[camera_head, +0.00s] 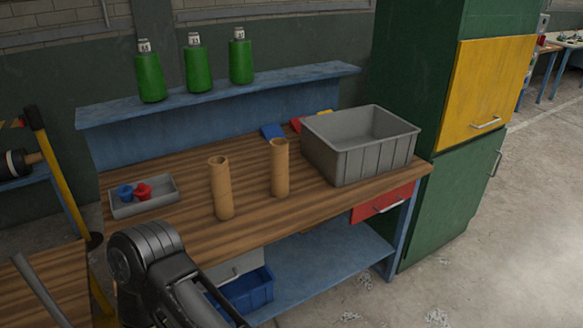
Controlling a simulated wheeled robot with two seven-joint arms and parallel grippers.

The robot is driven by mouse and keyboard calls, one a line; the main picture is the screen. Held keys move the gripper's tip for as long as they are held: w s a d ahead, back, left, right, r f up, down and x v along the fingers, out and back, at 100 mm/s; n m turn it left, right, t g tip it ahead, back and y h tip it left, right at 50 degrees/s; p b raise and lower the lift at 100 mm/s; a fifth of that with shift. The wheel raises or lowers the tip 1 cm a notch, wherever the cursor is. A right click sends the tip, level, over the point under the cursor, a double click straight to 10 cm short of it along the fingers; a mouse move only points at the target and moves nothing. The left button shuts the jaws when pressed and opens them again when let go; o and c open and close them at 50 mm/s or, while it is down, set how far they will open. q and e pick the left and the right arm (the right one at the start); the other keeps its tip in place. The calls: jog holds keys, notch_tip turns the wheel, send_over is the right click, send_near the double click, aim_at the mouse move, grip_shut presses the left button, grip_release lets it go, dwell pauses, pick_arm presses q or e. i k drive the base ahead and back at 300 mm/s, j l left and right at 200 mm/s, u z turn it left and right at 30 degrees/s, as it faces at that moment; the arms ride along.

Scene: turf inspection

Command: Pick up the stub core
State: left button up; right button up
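Two brown cylindrical cores stand upright on the wooden workbench (245,231). The left core (221,190) is nearer the front edge and looks slightly taller in the picture. The right core (279,168) stands farther back, near the grey crate. Both show open, hollow-looking tops. I cannot tell for sure which one is the stub core. A black arm link of mine rises at the bottom left, in front of the bench. No gripper fingers are visible, and nothing touches either core.
A grey crate (345,160) stands on the bench's right. A small grey tray (160,204) with a blue and a red piece lies left. Three green bottles (198,70) stand on the blue back shelf (125,112). A green cabinet (440,210) adjoins the bench. Bench around the cores is clear.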

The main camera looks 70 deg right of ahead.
aim_at(278, 147)
jog(key=l+z, duration=0.1)
jog(key=z, duration=3.55)
jog(key=i+j, duration=0.1)
jog(key=j, duration=0.25)
jog(key=i+j, duration=0.1)
jog(key=j, duration=0.25)
jog(key=i+j, duration=0.1)
jog(key=j, duration=0.25)
jog(key=i+j, duration=0.1)
jog(key=j, duration=0.25)
jog(key=i+j, duration=0.1)
jog(key=j, duration=0.3)
